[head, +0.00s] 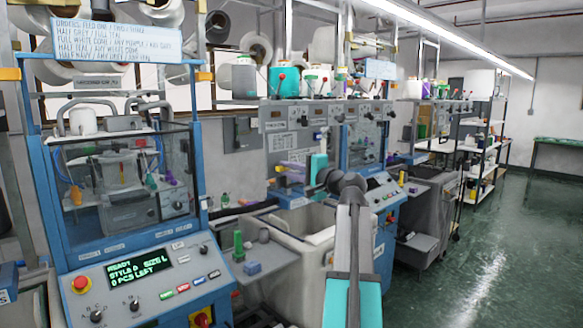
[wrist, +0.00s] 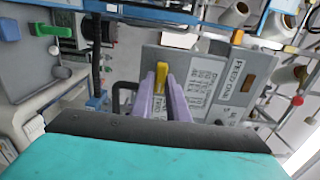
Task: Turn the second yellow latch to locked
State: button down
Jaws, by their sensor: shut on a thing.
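In the wrist view a yellow latch (wrist: 163,70) sits on a grey panel (wrist: 195,62) with printed labels. The purple fingers of my gripper (wrist: 164,82) reach up to it, one on each side, and are shut on it. I cannot tell from its angle whether it is locked.
A grey-white bin (head: 290,228) stands below my arm. A blue-framed machine with a lit display (head: 125,273) stands at the left. Cones of yarn (head: 283,80) line the shelf above. The green floor (head: 490,250) at the right is clear.

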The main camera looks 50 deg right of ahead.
jog(key=shift+f, duration=0.1)
dwell(0.3)
jog(key=c, duration=1.8)
grip_release()
jog(key=shift+o, duration=0.2)
jog(key=shift+s, duration=0.1)
jog(key=s+a+b, duration=0.1)
jog(key=s+b, duration=0.2)
jog(key=s, duration=1)
jog(key=shift+s, duration=0.35)
